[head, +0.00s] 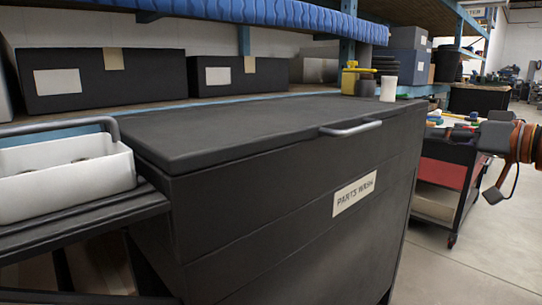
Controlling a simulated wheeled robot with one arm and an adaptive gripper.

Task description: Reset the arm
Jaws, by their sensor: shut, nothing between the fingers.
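My arm reaches in from the right edge in the head view, with an orange and black wrist and a looping dark cable. My gripper (494,136) is the dark grey end of it, pointing left, shut and empty. It is held in the air in front of the red and black cart and apart from the parts washer. Its fingers are small and hard to make out in this view.
A black parts washer (270,210) with a closed lid and metal handle fills the middle. A white bin (65,180) stands on a dark shelf at left. A red and black wheeled cart (440,175) holds small items. Bare floor (480,270) lies at lower right.

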